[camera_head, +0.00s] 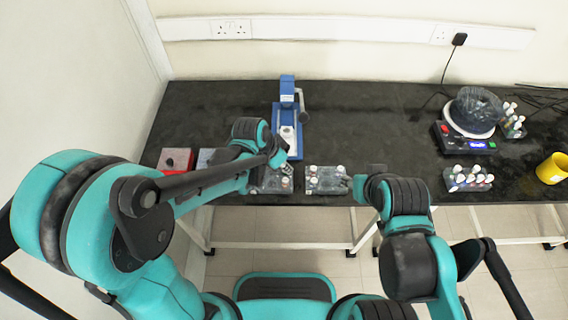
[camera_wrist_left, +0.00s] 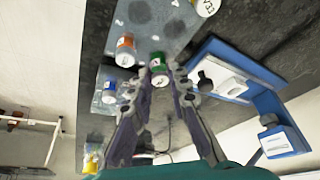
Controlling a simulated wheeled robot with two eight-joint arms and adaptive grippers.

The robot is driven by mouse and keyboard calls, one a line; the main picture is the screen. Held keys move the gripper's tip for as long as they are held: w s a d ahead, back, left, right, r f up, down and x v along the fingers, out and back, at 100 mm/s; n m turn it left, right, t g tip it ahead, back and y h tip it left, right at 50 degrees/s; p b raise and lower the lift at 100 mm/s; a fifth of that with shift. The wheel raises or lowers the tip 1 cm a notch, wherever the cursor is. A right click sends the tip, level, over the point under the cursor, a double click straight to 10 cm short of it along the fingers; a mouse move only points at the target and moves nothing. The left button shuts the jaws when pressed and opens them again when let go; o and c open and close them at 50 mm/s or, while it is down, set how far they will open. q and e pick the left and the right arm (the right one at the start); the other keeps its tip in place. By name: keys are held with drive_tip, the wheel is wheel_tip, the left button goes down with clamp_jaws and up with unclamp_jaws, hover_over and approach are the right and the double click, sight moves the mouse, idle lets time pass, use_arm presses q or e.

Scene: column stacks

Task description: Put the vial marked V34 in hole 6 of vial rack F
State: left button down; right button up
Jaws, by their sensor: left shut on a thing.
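My left gripper (camera_head: 282,157) is over the front-middle of the bench, just behind a grey rack (camera_head: 268,188). In the left wrist view my left gripper (camera_wrist_left: 159,75) is shut on a vial with a green band (camera_wrist_left: 158,60) and a pale cap. Red marking shows on the cap, too small to read surely. A grey rack plate with round holes (camera_wrist_left: 180,38) is close by, with a white-capped vial (camera_wrist_left: 206,7) at its edge. An orange-banded vial (camera_wrist_left: 125,50) stands to the left. A second rack (camera_head: 326,180) is to the right. My right gripper (camera_head: 356,184) is beside it, its jaws unclear. Rack letters are unreadable.
A blue device (camera_head: 287,110) stands behind my left gripper. A red box (camera_head: 176,160) is at the left. Mid-right bench is clear.

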use_arm(q)
drive_tip(key=shift+f, duration=0.2)
drive_tip(key=shift+f+b, duration=0.4)
drive_tip(key=shift+b, duration=0.15)
drive_tip(key=c, duration=1)
unclamp_jaws()
drive_tip(key=shift+c, duration=0.2)
drive_tip(key=shift+r+p, duration=2.5)
drive_tip(key=shift+r, duration=0.55)
